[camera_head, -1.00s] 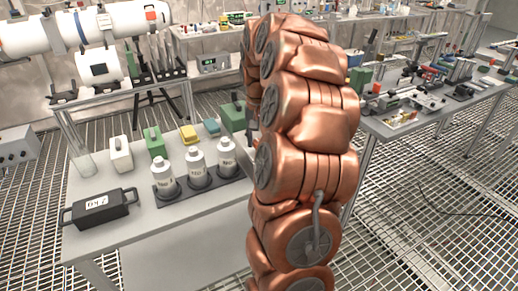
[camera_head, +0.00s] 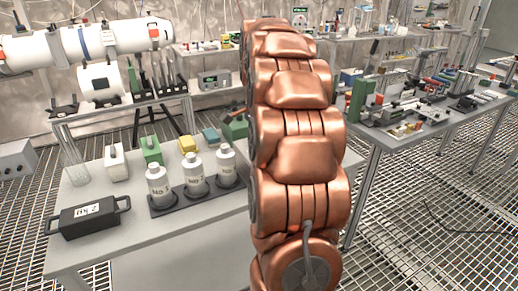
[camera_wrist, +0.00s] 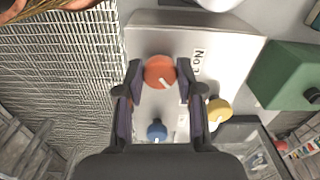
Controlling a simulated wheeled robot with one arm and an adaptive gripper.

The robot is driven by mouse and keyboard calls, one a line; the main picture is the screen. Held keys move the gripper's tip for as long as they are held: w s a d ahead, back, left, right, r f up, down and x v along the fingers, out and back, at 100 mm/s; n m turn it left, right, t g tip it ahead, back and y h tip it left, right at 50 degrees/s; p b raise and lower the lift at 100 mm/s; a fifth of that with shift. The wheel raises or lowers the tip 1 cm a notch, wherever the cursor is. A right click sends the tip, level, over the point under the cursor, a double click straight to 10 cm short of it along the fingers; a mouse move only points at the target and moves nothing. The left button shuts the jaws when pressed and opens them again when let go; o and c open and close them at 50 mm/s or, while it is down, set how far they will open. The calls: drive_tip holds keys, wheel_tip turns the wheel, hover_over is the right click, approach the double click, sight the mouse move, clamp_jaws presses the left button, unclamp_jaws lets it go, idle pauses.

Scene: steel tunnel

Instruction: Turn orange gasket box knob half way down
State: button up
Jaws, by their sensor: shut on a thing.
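The orange knob (camera_wrist: 159,70) sits on a pale grey-white box (camera_wrist: 160,35) in the wrist view. A short white mark on the knob points down and slightly right. My gripper (camera_wrist: 162,75) is shut on the orange knob, with one dark finger on each side of it. A yellow knob (camera_wrist: 219,110) lies to the right of the right finger, and a blue knob (camera_wrist: 157,129) lies between the fingers, nearer the palm. In the head view my copper arm hides the gripper, and I cannot make out the knob there.
A green box (camera_wrist: 290,76) stands to the right in the wrist view. In the head view, white bottles (camera_head: 195,176) in a dark rack and a black handled case (camera_head: 88,217) stand on the left table. Grated floor (camera_head: 425,215) is open at right.

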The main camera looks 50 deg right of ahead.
drive_tip(key=m, duration=0.3)
drive_tip(key=shift+d+m, duration=0.1)
drive_tip(key=shift+m, duration=2.1)
drive_tip(key=o, duration=0.9)
drive_tip(key=shift+c, duration=0.2)
drive_tip(key=o, duration=0.3)
drive_tip(key=shift+r, duration=0.1)
drive_tip(key=shift+r, duration=3.65)
